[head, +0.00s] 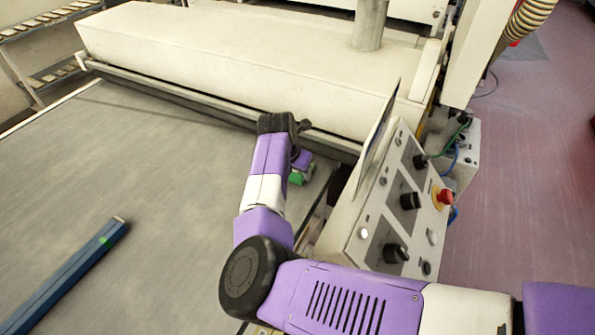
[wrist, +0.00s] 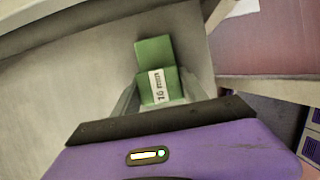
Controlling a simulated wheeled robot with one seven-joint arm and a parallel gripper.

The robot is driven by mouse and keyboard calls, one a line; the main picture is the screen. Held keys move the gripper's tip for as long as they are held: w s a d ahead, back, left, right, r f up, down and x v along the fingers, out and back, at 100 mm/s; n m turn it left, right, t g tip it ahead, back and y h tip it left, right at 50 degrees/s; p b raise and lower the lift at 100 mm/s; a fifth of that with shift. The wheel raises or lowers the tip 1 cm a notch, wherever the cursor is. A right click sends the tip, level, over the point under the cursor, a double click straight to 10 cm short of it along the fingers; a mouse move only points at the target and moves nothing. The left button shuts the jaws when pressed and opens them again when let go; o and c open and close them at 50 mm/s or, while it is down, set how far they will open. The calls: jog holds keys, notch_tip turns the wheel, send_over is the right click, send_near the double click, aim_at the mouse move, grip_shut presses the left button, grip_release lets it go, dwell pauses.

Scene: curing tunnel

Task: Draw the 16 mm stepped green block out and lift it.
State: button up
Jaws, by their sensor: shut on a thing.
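The stepped green block (wrist: 154,54) shows in the wrist view with a white label that reads 16 and some blurred lettering. In the head view it is a small green shape (head: 297,177) near the right edge of the grey belt, close to the tunnel's mouth. My gripper (wrist: 158,90) is shut on the block, with a pale finger on either side of its near, labelled end. The block's far end sticks out beyond the fingers. In the head view my gripper (head: 303,161) is partly hidden by my arm. I cannot tell whether the block touches the belt.
The cream tunnel housing (head: 230,60) stands just behind my gripper. A control panel (head: 400,205) with knobs and a red button is close on the right. A blue bar (head: 70,272) lies on the grey belt (head: 130,165) at left. The belt between is clear.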

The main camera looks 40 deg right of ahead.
jog(key=o, duration=1.5)
jog(key=shift+r, duration=0.15)
jog(key=shift+b+v, duration=0.85)
jog(key=shift+v, duration=2.95)
jog(key=shift+a, duration=0.1)
